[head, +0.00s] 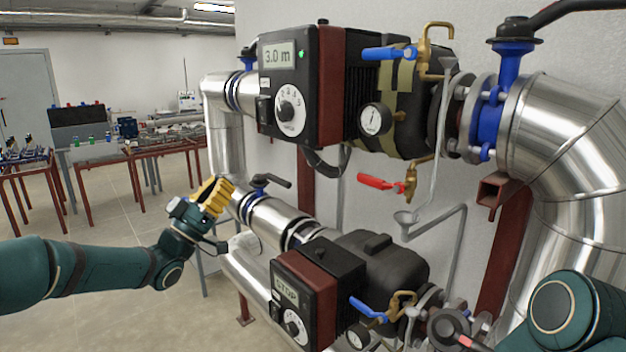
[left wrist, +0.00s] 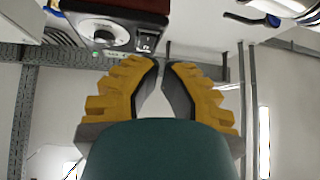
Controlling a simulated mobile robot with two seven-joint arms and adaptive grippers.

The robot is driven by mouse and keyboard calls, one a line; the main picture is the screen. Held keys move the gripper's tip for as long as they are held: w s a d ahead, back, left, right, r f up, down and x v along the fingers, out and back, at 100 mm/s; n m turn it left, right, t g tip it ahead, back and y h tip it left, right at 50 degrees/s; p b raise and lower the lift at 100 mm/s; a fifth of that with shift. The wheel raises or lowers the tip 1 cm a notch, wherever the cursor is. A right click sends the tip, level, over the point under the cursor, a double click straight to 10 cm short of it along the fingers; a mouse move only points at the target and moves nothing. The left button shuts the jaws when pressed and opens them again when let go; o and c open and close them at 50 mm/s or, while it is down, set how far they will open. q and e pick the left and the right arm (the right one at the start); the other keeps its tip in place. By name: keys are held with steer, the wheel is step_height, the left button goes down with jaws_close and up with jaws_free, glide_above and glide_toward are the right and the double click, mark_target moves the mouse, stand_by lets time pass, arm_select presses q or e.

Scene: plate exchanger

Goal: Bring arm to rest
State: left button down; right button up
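My left arm reaches in from the left in the head view. Its gripper (head: 218,194), with yellow ribbed fingers, is raised in front of the lower steel pipe (head: 275,217), left of the lower pump (head: 318,285). In the left wrist view the fingertips (left wrist: 162,63) come almost together, with nothing seen between them. A pump's dial face (left wrist: 103,34) shows beyond them. Of my right arm only a teal link shows at the lower right of the head view; its gripper is out of view.
The upper pump (head: 300,85) reads "3.0 m" with a green light. Blue levers, a red lever (head: 381,182) and a thick insulated pipe (head: 570,140) stick out on the right. Red-legged tables (head: 130,155) stand at the back left. The floor (head: 110,240) between is clear.

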arm_select(q)
steer(key=s+d+f+n+g+y, duration=0.1)
steer(key=d+f+n+g+y, duration=0.15)
steer(key=f, duration=0.85)
steer(key=d+f+n+g+y, duration=0.2)
steer(key=d+f+n+y, duration=0.15)
steer(key=f, duration=0.75)
steer(key=s+d+f+n+g+y, duration=0.1)
steer(key=d+f+n+g+y, duration=0.2)
steer(key=f, duration=0.8)
steer(key=s+d+f+g+y, duration=0.1)
steer(key=s+f+g, duration=0.4)
steer(key=s+f, duration=0.5)
steer(key=s+d+f+m+g+y, duration=0.1)
steer(key=s+d+f+g, duration=0.2)
steer(key=s, duration=1.4)
step_height(320, 180, down, 7)
steer(key=g, duration=0.3)
steer(key=shift+d+y, duration=0.3)
steer(key=shift+y, duration=0.1)
steer(key=shift+w, duration=0.1)
